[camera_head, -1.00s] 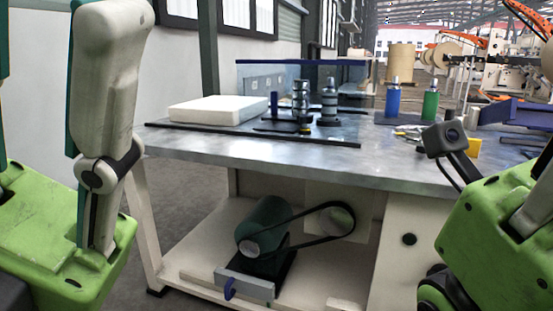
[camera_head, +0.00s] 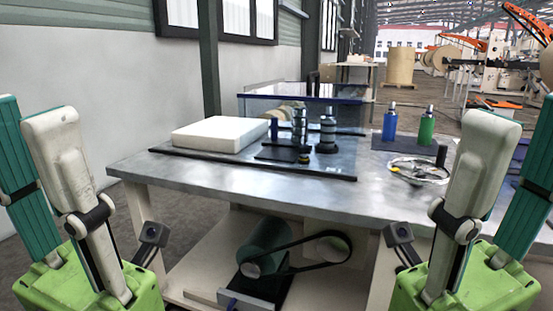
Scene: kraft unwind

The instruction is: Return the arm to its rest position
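My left gripper (camera_head: 28,108) stands upright at the left edge of the head view. My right gripper (camera_head: 522,110) stands upright at the right edge, roughly mirroring it. Each has a green body with one white-backed and one teal-faced finger pointing up. Both look open and empty, with the fingers apart, though they partly overlap from this angle. Both are clear of the metal-topped workbench (camera_head: 230,180) in this view. The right gripper's fingers cover part of the bench's right side.
On the bench are a white block (camera_head: 220,134), a black mat with dark stacked cylinders (camera_head: 327,133), a blue bottle (camera_head: 389,122), a green bottle (camera_head: 426,126) and a round, ring-like item (camera_head: 419,170). A motor (camera_head: 265,247) with a belt sits below. The front middle of the benchtop is clear.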

